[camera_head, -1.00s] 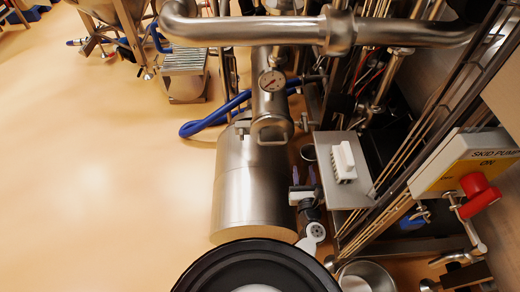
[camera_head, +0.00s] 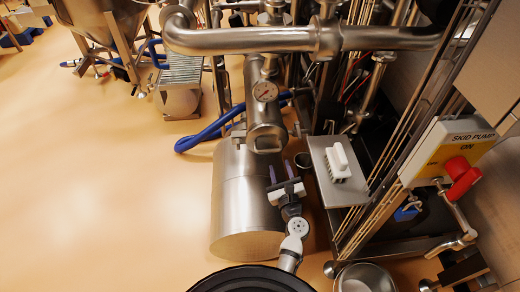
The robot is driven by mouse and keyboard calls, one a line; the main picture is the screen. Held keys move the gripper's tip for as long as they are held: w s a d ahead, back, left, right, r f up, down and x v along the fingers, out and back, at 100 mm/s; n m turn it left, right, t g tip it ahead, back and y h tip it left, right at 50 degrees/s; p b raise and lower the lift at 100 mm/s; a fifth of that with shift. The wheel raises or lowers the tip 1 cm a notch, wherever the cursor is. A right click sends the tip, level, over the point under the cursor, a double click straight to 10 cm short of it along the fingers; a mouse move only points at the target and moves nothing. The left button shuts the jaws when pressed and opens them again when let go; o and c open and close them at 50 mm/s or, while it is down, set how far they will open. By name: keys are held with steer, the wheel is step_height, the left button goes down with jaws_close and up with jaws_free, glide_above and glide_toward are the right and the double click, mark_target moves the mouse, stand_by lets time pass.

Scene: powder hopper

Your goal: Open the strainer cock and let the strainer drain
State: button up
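My gripper (camera_head: 280,172) is below the strainer, in front of the right side of a big steel cylinder. Any flow from the strainer cannot be seen.
The steel cylinder (camera_head: 237,205) stands close left of my gripper. A metal shelf (camera_head: 323,165) with a white brush (camera_head: 339,161) is to the right. A steel bowl (camera_head: 365,280) is at lower right. A blue hose (camera_head: 205,134) lies behind. Open floor spreads left.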

steer(key=w+a+r+n+y, duration=0.1)
steer(key=w+a+r+n, duration=0.3)
steer(key=a+r+n, duration=0.1)
steer(key=shift+a+r+t+y, duration=0.3)
steer(key=shift+a+r, duration=0.35)
steer(key=shift+r, duration=0.2)
